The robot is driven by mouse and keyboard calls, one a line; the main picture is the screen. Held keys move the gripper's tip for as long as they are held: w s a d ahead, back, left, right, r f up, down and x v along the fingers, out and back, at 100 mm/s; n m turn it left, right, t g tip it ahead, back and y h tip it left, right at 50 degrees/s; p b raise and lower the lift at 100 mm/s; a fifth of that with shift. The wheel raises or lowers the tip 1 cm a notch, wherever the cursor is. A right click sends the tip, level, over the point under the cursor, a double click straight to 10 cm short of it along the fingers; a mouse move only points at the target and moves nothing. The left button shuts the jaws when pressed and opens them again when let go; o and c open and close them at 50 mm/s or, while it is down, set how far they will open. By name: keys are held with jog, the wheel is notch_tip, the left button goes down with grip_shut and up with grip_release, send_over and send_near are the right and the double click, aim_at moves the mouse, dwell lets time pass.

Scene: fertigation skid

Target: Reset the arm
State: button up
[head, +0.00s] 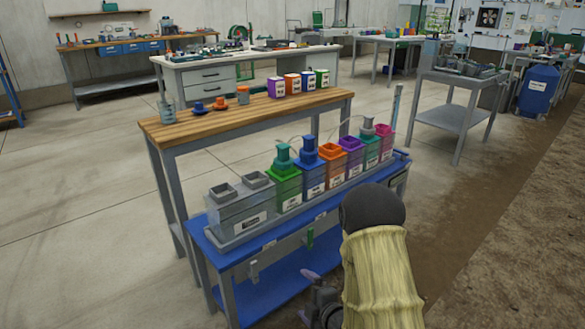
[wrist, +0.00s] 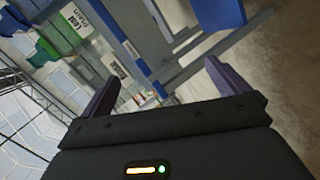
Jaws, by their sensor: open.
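My gripper (wrist: 160,92) is open in the wrist view, with its two dark purple fingers far apart and nothing between them. In the head view my gripper (head: 312,285) is low, in front of the blue skid bench (head: 265,245), partly hidden behind my arm. The skid bench carries a row of coloured tanks, among them a green tank (head: 285,187), a blue tank (head: 311,177) and an orange tank (head: 332,166). A grey twin-opening tank (head: 238,207) stands at the left end. In the wrist view the bench and tanks appear tilted.
A wood-topped bench (head: 185,136) stands behind the skid, with several small labelled boxes (head: 292,83) and blue and orange pieces on it. A grey cart (head: 440,120) and a blue drum (head: 537,92) stand at the right. The floor at left is clear.

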jog(key=s+d+r+m+g+h+p, duration=0.35)
jog(key=s+d+r+m+h, duration=0.2)
jog(key=d+r+m, duration=0.45)
jog(key=s+d+r+m+g+h+p, duration=0.1)
jog(key=s+r+m+g+h, duration=0.1)
jog(key=s+r+m+g, duration=0.7)
jog(key=s+r+m+t+p, duration=0.1)
jog(key=r+p, duration=1.7)
jog(key=p, duration=0.1)
jog(key=s+r+m+t+p, duration=0.1)
jog(key=s+r+t+p, duration=0.1)
jog(key=r+p, duration=1.6)
jog(key=shift+d+r+p, duration=0.2)
jog(key=shift+p, duration=0.35)
jog(key=shift+t, duration=0.25)
